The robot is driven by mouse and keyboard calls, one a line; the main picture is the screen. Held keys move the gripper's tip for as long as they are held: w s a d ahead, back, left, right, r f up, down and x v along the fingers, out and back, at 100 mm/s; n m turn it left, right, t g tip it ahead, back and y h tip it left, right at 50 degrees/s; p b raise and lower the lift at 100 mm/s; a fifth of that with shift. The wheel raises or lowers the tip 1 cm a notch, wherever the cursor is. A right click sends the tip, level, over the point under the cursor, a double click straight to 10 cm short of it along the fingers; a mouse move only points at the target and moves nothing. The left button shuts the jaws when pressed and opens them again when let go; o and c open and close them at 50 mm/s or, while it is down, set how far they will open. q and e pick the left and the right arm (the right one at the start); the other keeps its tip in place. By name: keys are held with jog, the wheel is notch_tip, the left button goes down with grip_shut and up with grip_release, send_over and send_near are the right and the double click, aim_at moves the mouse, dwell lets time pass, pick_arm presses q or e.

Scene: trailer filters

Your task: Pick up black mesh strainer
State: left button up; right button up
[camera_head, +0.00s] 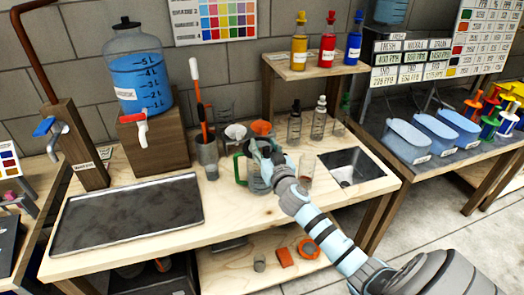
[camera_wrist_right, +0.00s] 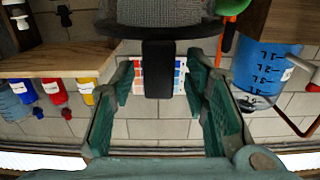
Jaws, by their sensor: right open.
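The black mesh strainer (camera_wrist_right: 165,12) shows at the top of the right wrist view as a grey mesh bowl with a black rim. Its flat black handle (camera_wrist_right: 158,70) lies between the two green fingers of my right gripper (camera_wrist_right: 161,80). The fingers stand apart, with a visible gap on each side of the handle. In the head view my right gripper (camera_head: 257,163) is over the middle of the wooden worktable, and its arm and fingers largely hide the strainer there. My left gripper is not in view.
A blue-water jug (camera_head: 138,75) stands on a block behind.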

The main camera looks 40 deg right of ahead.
jog(key=shift+s, duration=0.1)
grip_shut()
notch_tip(320, 180, up, 9)
jog(key=p, duration=0.3)
jog(key=shift+r+p, duration=0.2)
jog(key=shift+p, duration=0.15)
notch_tip(320, 180, up, 16)
jog(key=p, duration=0.6)
jog(key=shift+p, duration=0.3)
jog(key=shift+f, duration=0.2)
